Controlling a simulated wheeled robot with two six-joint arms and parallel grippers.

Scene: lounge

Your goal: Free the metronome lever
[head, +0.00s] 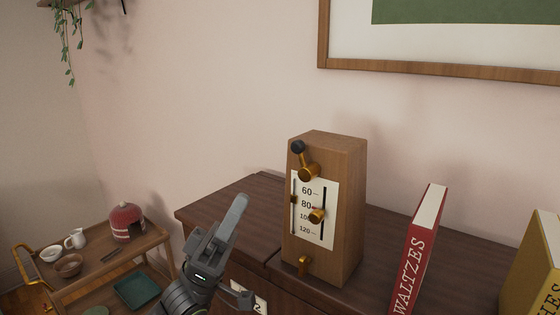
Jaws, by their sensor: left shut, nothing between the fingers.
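The wooden metronome (350,210) stands upright on the dark wooden cabinet, its scale plate facing me. At the top of its front, a short brass lever with a black ball end (298,147) tilts up and left from a brass hub (308,173). A brass knob (317,215) sits on the dark slot of the numbered plate. Another brass piece (304,265) sticks out low on the front. I cannot tell what holds the lever. My left gripper (238,205) is shut and empty, left of the metronome and apart from it. My right gripper is out of view.
A red book marked WALTZES (420,245) stands right of the metronome, with a yellow book (535,270) farther right. The cabinet top (235,205) is clear at left. A wooden cart (115,262) with crockery stands lower left.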

